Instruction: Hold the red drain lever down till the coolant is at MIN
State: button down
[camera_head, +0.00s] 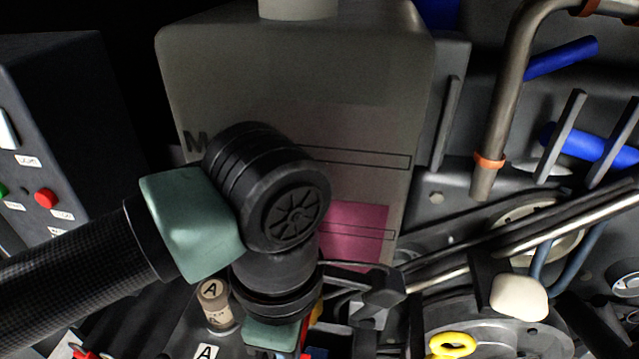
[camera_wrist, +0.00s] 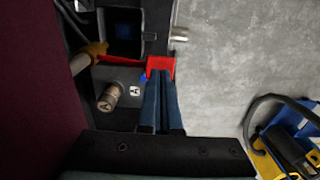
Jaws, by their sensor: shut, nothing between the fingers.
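The coolant tank (camera_head: 300,80) is a grey box in the head view. Pink coolant (camera_head: 360,218) shows low inside it, right of my arm. Its surface lies below the upper outlined mark and a little above the lower outlined mark (camera_head: 388,234). Only an "M" of the lettering shows; my arm hides the rest. My gripper (camera_wrist: 161,78) is shut and empty in the wrist view, its fingertips at the red drain lever (camera_wrist: 160,64). They look in contact; I cannot tell how far down the lever is. In the head view my wrist hides most of this spot.
A beige cylinder marked A (camera_head: 214,302) stands left of my wrist. A dark control box (camera_head: 50,130) with buttons is at the left. Pipes (camera_head: 510,90), a white knob (camera_head: 518,297) and a yellow ring (camera_head: 452,344) crowd the right. Grey floor (camera_wrist: 235,60) is open in the wrist view.

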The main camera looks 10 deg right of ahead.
jog(key=shift+f+b, duration=1.35)
jog(key=shift+f, duration=0.05)
jog(key=shift+f+b, duration=0.35)
jog(key=shift+b, duration=0.05)
jog(key=shift+f+b, duration=0.3)
dwell(5.9)
